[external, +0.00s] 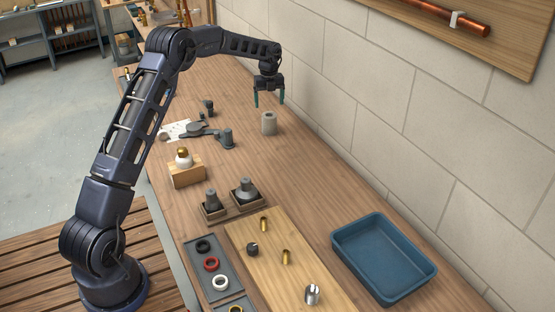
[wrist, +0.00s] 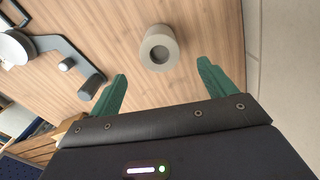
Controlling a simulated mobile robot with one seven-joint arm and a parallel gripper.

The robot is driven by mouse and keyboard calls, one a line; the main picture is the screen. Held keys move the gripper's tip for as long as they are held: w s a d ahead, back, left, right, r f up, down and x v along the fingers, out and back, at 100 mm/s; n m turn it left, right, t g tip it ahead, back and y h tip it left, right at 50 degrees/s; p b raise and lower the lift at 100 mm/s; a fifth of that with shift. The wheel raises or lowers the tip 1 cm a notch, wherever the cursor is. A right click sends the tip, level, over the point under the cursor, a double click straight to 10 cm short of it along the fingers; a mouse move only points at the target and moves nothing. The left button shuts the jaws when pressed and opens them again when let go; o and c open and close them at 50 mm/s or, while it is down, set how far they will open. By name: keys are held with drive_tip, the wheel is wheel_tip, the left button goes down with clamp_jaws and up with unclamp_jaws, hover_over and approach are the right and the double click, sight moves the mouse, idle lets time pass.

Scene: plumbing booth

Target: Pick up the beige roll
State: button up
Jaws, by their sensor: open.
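The beige roll (external: 269,123) stands upright on the wooden bench near the wall, its hollow core facing up. In the wrist view the roll (wrist: 160,55) lies beyond the fingertips and between their lines, with its end hole visible. My gripper (external: 269,100) is open and empty, pointing down above the bench, a little above the roll and apart from it. In the wrist view its two green fingers (wrist: 164,70) are spread wide with nothing between them.
A dark grey tool (external: 213,134) lies left of the roll. A wooden block with a white and brass piece (external: 187,174) stands nearer. A blue tray (external: 384,258) is at the front right. The block wall (external: 385,95) runs close along the bench's right side.

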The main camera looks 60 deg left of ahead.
sight(269, 121)
wheel_tip(269, 121, down, 11)
drive_tip(key=shift+a+r, duration=0.1)
drive_tip(key=shift+r, duration=0.05)
drive_tip(key=c, duration=1.1)
